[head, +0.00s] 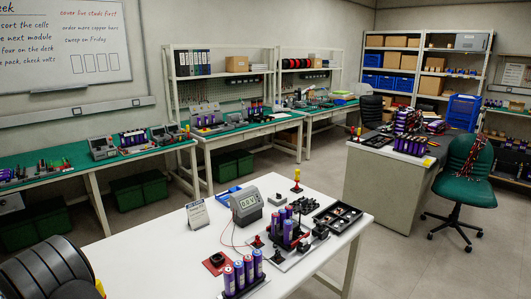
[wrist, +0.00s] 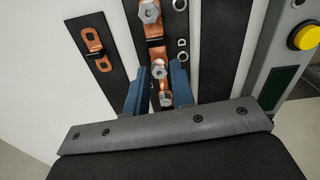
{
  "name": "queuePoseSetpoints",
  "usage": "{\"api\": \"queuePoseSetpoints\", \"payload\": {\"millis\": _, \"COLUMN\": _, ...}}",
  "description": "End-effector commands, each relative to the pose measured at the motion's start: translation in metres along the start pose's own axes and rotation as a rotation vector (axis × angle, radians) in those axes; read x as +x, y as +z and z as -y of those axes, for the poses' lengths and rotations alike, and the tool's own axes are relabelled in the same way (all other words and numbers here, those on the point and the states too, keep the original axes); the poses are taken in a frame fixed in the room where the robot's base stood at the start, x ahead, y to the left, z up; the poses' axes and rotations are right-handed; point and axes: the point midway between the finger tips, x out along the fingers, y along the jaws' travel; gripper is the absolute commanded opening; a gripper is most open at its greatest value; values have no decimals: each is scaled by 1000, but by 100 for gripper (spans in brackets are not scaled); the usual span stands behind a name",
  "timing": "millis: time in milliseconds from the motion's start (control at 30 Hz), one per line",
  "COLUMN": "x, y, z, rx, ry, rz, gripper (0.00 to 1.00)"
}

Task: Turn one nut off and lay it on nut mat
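In the wrist view my gripper (wrist: 160,73) has its two blue fingers apart, one on each side of a copper busbar (wrist: 155,52) on a dark strip. A silvery hex nut (wrist: 158,69) on the busbar lies between the fingertips; I cannot tell whether they touch it. Another nut (wrist: 149,12) is further up the busbar, and a further fastener (wrist: 166,99) is lower, between the fingers. A black strip (wrist: 213,45) to the right has pale ring shapes beside it. I cannot tell which surface is the nut mat. My gripper is not clear in the head view.
A separate copper link (wrist: 93,42) lies on a black pad at left. A grey box with a yellow button (wrist: 307,37) stands at right. In the head view the white table (head: 150,255) holds a meter (head: 247,205), purple cells (head: 239,274) and a black tray (head: 338,217).

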Motion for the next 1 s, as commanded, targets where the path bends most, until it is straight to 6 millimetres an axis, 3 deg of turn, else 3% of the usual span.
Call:
{"api": "queuePoseSetpoints", "payload": {"millis": 700, "x": 0, "y": 0, "z": -1, "rx": 741, "ry": 1, "rz": 0, "gripper": 22}}
{"api": "queuePoseSetpoints", "payload": {"millis": 1000, "x": 0, "y": 0, "z": -1, "rx": 850, "ry": 1, "rz": 0, "gripper": 22}}
